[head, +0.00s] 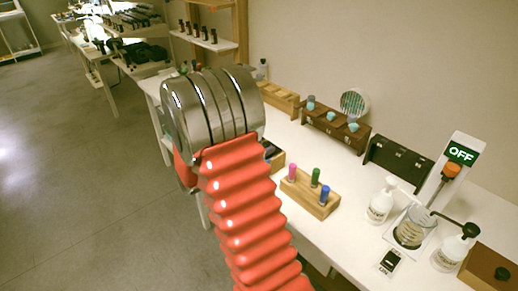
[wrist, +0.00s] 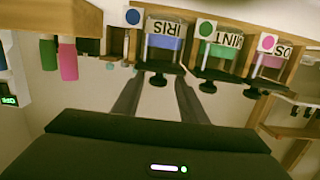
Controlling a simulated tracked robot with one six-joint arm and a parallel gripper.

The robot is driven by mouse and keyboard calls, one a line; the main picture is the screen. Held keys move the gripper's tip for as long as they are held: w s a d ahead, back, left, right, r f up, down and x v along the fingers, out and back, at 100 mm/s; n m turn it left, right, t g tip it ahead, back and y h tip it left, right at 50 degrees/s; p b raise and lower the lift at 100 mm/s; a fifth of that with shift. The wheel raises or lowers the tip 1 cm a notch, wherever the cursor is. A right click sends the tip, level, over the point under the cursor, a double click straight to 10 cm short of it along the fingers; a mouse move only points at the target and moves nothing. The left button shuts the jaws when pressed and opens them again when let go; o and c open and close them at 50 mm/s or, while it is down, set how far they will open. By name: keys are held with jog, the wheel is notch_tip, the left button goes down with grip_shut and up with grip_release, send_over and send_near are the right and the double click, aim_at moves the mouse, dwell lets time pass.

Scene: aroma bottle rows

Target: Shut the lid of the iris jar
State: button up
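In the wrist view, which looks upside down, the iris jar (wrist: 165,42) carries an IRIS label and a blue dot tag in a wooden holder. A dark lid-like part with a black knob (wrist: 157,80) shows at its lower picture side; I cannot tell whether the lid is open or shut. My gripper (wrist: 158,98) has its two dark fingers apart, either side of the knob in the picture, with nothing seen gripped. How far the fingers are from the jar is unclear. In the head view my arm hides the gripper, and I cannot make out the iris jar.
Beside the iris jar stand a mint jar (wrist: 222,50) with a green tag and a pink-tagged jar (wrist: 270,60). A pen block (head: 309,198), a dark box (head: 398,163), a pump bottle (head: 380,202) and a beaker (head: 411,229) occupy the white table.

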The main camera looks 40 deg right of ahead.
jog(key=shift+a, duration=0.1)
jog(key=a, duration=0.4)
jog(key=a+r, duration=0.1)
jog(key=a, duration=0.8)
jog(key=shift+w+a+r, duration=0.25)
jog(key=shift+w, duration=0.1)
dwell(0.4)
jog(key=s+a+f+n+g+y, duration=0.2)
jog(key=s+a+f+n+y, duration=0.5)
jog(key=s+a+n+y, duration=0.5)
jog(key=shift+s+a+r+n+t+y, duration=0.75)
jog(key=shift+a+r+n+t, duration=0.6)
jog(key=shift+r, duration=1)
jog(key=shift+s+a+r+n+t+y, duration=0.8)
jog(key=shift+a+r+t, duration=0.65)
jog(key=shift+a+r, duration=0.85)
jog(key=shift+s+a+r+n+t+y, duration=0.7)
jog(key=shift+a+r+n+t, duration=0.65)
jog(key=shift+r, duration=1.1)
